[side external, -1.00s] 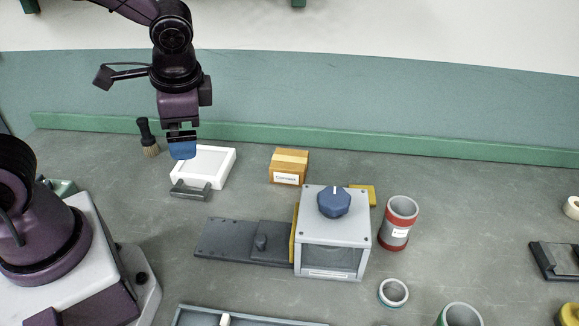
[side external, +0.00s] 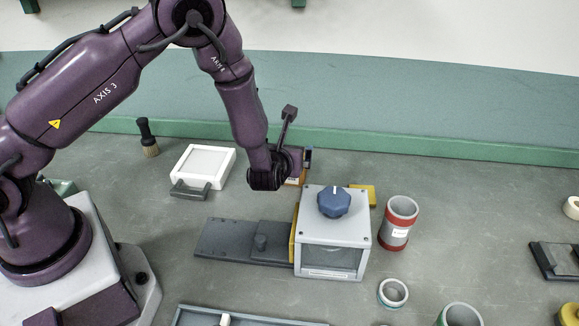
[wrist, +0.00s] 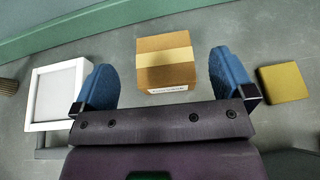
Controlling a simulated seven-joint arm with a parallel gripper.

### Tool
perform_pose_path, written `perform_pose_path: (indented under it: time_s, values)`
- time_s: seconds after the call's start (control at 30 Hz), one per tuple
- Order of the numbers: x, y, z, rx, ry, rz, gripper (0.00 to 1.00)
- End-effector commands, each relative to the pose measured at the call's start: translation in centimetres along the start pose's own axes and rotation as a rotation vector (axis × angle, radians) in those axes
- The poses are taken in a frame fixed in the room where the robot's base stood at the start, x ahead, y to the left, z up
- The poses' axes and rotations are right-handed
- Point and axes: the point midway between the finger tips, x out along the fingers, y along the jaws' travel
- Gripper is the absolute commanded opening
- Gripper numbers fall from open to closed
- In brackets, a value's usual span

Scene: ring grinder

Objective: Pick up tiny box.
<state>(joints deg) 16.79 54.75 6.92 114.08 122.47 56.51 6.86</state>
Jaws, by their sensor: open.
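The tiny box is a small brown cardboard box (wrist: 165,68) with a pale tape strip across its top and a white label on its near side. In the wrist view it sits on the bench between and beyond the fingertips, apart from both. My gripper (wrist: 163,78) is open and empty, with a blue finger on each side of the box in the picture. In the side view my wrist hides most of the box (side external: 293,181), and the fingertips are hard to make out there.
A white tray (side external: 230,170) with a grey handle lies left of the box. A grey machine with a blue knob (side external: 334,202) stands close in front. A yellow block (wrist: 284,82) lies to the right. A red-banded cylinder (side external: 397,223) stands further right. A green ledge (side external: 420,150) runs behind.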

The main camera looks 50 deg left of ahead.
Motion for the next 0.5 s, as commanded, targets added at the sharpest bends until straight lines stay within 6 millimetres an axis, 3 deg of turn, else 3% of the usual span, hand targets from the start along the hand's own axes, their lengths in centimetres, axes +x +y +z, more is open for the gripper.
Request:
perform_pose_path:
  time_s: [0.3, 0.5]
  values:
    - [2.0, 0.1, -5.0, 0.004, 0.003, 0.004, 1.00]
    - [2.7, 0.1, -6.1, 0.001, 0.001, 0.004, 1.00]
